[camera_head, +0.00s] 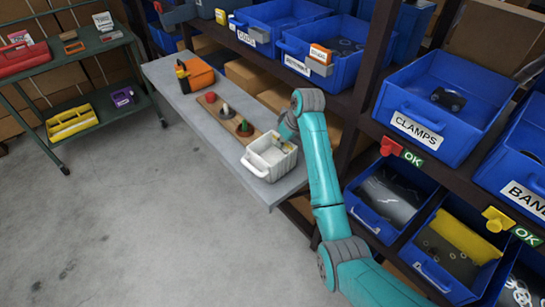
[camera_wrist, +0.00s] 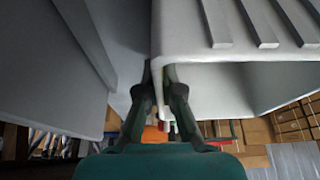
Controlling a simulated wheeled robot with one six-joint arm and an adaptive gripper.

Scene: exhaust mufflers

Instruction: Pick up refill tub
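The refill tub appears to be the off-white, ribbed open tub (camera_head: 262,170) at the near end of the grey bench (camera_head: 225,138). Something pale shows inside it. In the wrist view the tub's ribbed wall (camera_wrist: 225,25) fills the upper right, very close. My gripper (camera_wrist: 159,70) has its two dark fingers close together, one on each side of the tub's thin wall edge. They look shut on that wall. In the head view my fingers are hidden at the tub's far side. I cannot tell whether the tub is off the bench.
A wooden board (camera_head: 226,115) with several small items lies behind the tub. An orange-and-black case (camera_head: 196,76) stands at the bench's far end. Shelves with blue bins (camera_head: 430,105) rise on the right. A green cart (camera_head: 88,43) stands at the left. The floor in front is clear.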

